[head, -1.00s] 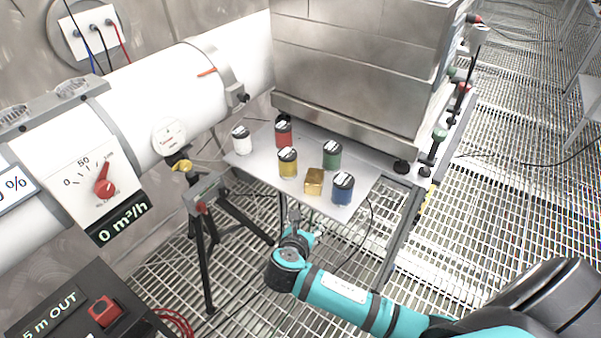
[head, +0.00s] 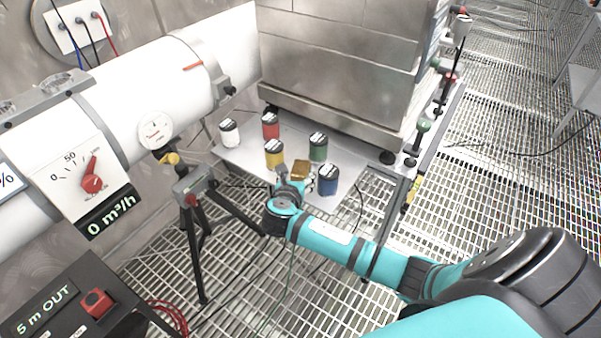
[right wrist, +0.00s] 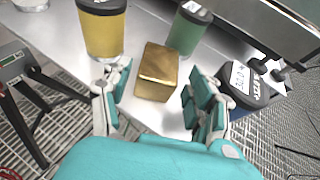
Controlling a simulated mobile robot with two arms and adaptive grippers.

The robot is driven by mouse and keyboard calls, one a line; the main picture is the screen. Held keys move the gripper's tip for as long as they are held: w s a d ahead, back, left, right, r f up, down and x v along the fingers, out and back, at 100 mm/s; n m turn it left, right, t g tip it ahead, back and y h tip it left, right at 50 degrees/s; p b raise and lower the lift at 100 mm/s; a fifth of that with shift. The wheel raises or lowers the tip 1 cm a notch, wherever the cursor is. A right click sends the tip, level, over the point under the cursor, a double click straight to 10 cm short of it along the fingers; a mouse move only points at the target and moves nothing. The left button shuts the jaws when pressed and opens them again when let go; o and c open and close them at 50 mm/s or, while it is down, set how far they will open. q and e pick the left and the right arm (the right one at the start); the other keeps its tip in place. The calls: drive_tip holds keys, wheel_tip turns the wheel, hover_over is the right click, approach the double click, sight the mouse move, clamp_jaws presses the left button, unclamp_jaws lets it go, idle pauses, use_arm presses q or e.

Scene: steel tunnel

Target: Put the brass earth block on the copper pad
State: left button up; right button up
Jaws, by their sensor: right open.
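The brass earth block (head: 301,169) stands on the grey shelf (head: 345,190) near its front edge, between the yellow and blue cans. In the right wrist view the brass block (right wrist: 157,72) sits just ahead of my right gripper (right wrist: 158,100), between the lines of its two fingers. My right gripper is open and empty; in the head view it (head: 290,178) is at the shelf's front edge, partly covering the block. I cannot make out a copper pad in either view. My left gripper is not in view.
Around the block stand a yellow can (head: 274,153), a green can (head: 318,146), a blue can (head: 328,180), a red can (head: 270,125) and a white can (head: 229,132). A steel cabinet (head: 340,70) rises behind. A black tripod (head: 200,235) stands left of my arm.

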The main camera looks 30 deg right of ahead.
sight(300, 170)
drive_tip(key=x, duration=0.5)
drive_tip(key=shift+w+d, duration=0.1)
drive_tip(key=shift+w, duration=0.05)
drive_tip(key=c, duration=1.2)
drive_tip(key=shift+r, duration=0.15)
clamp_jaws()
